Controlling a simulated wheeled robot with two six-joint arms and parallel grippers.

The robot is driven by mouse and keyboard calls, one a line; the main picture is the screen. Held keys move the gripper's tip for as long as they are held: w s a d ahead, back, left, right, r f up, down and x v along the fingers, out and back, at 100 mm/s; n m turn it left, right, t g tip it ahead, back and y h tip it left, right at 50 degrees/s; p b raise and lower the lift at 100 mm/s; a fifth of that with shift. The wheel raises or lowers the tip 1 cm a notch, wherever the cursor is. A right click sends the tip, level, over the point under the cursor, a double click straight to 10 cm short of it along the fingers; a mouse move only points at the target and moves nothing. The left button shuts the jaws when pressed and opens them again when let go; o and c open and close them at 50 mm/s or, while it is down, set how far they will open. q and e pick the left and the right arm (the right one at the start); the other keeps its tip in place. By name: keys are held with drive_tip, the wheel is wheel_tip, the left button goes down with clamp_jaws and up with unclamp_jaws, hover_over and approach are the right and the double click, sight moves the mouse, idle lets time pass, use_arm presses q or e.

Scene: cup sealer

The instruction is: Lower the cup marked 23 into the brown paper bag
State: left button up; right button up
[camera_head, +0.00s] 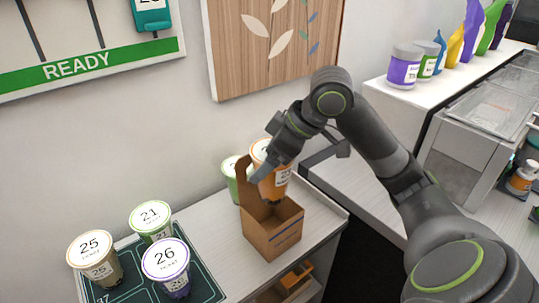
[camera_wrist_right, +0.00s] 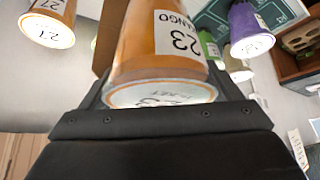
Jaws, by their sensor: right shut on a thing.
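The orange cup marked 23 (camera_wrist_right: 165,45) is between the fingers of my right gripper (camera_wrist_right: 150,100), with its white lid toward the wrist camera. In the head view my right gripper (camera_head: 268,172) holds the orange cup (camera_head: 277,187) at the open top of the brown paper bag (camera_head: 272,232). The bag stands upright on the counter with a raised flap at its left. My left gripper is not in view.
A green cup (camera_head: 229,178) stands close behind the bag. Cups marked 25 (camera_head: 97,262), 21 (camera_head: 152,222) and 26 (camera_head: 167,270) stand on a dark mat (camera_head: 205,272) at the left. The counter right of the bag is clear up to its edge.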

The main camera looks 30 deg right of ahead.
sight(269, 198)
wheel_tip(269, 198, down, 2)
drive_tip(key=shift+w+f+g, duration=0.15)
drive_tip(key=shift+g, duration=0.15)
drive_tip(key=shift+w+f+b, duration=0.2)
drive_tip(key=shift+f+b, duration=0.2)
drive_tip(key=shift+f, duration=0.05)
drive_tip(key=shift+s+f+b, duration=0.25)
drive_tip(key=shift+f+b, duration=0.05)
drive_tip(key=shift+f, duration=0.1)
drive_tip(key=shift+w+f+b, duration=0.15)
drive_tip(key=shift+f+b, duration=0.15)
drive_tip(key=shift+f, duration=0.35)
drive_tip(key=shift+f+b, duration=1.4)
drive_tip(key=shift+f, duration=1.1)
drive_tip(key=shift+f+b, duration=0.5)
drive_tip(key=shift+f, duration=0.45)
drive_tip(key=o, duration=1.2)
